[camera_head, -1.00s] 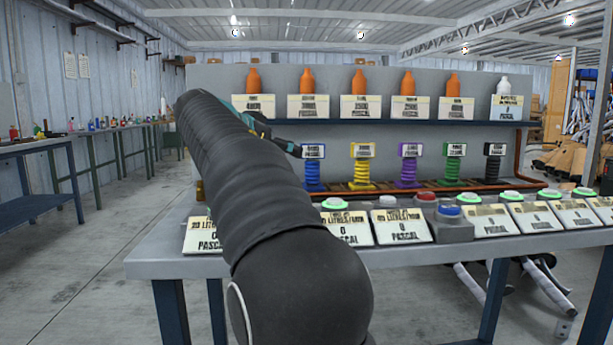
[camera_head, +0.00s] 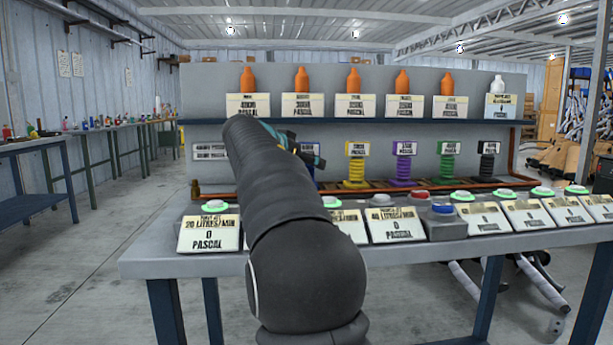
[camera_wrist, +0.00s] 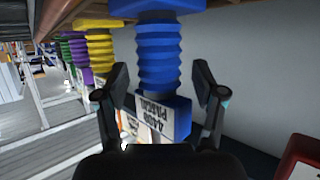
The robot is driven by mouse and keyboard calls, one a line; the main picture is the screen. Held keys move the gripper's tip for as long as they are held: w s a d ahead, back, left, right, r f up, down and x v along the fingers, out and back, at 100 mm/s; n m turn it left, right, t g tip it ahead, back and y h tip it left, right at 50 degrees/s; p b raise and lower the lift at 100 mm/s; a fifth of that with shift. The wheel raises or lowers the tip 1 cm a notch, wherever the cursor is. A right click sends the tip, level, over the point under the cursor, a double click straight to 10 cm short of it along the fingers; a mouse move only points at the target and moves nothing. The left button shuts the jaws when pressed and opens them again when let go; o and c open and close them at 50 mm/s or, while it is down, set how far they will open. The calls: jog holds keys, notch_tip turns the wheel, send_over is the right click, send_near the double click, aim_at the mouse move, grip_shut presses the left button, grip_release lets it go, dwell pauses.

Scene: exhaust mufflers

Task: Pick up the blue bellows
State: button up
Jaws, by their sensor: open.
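The blue bellows (camera_wrist: 158,55) fills the middle of the wrist view, with a blue block bearing a "4400 PASCAL" label (camera_wrist: 150,125) at one end. My gripper (camera_wrist: 161,78) is open, with one finger on each side of the bellows and visible gaps between. Nothing is held. In the head view my gripper (camera_head: 304,152) is at the blue bellows' place on the rack, at the left end of the bellows row. My arm and gripper hide most of the bellows there.
The yellow (camera_head: 356,172), purple (camera_head: 403,168), green (camera_head: 449,166) and black (camera_head: 487,166) bellows stand to the right in the row. A shelf (camera_head: 330,122) with orange bottles runs above. Buttons and display panels (camera_head: 398,226) line the table front. A red box (camera_wrist: 300,158) is at the wrist view's corner.

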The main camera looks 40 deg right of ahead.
grip_shut()
dwell(0.5)
